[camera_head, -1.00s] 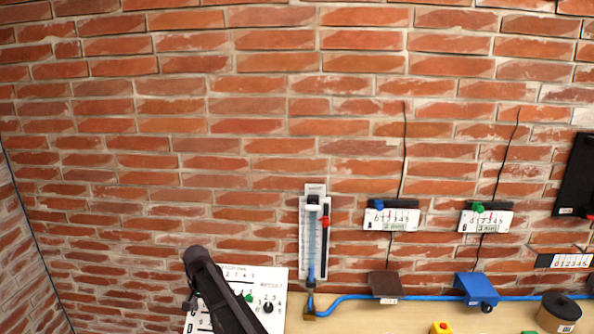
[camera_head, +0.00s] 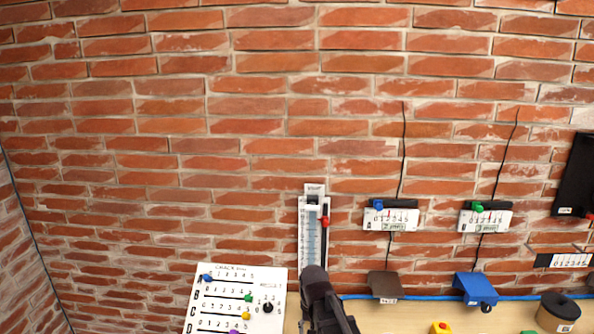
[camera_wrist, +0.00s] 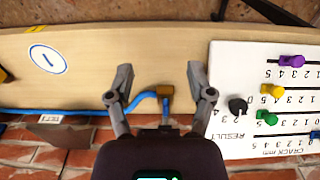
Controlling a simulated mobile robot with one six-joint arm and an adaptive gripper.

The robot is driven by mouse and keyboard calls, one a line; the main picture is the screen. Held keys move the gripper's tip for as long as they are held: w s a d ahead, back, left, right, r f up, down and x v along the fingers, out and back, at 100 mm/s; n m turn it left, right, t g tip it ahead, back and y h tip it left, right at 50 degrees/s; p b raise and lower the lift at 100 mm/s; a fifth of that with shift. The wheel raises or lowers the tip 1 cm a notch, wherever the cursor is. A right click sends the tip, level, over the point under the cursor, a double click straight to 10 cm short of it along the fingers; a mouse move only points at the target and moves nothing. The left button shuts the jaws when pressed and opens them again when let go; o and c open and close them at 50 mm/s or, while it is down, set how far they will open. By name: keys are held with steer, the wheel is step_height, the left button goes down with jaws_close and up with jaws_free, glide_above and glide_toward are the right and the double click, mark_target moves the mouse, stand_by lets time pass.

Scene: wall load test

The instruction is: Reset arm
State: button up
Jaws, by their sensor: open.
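My arm (camera_head: 325,303) rises from the bottom of the head view, in front of the lower end of the white gauge column. My gripper (camera_wrist: 158,80) shows in the wrist view with its two grey fingers spread apart and nothing between the tips. The gripper's fingers cannot be made out clearly in the head view.
A white crack panel (camera_head: 222,300) with coloured sliders and a black knob (camera_head: 267,308) stands left of my arm. The gauge column (camera_head: 312,235) is on the brick wall. Two small gauges (camera_head: 391,216) (camera_head: 486,217), a brown bracket (camera_head: 384,284) and a blue bracket (camera_head: 475,287) are to the right.

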steer(key=s+d, duration=1)
steer(key=d, duration=0.2)
steer(key=shift+d, duration=0.4)
stand_by(2.1)
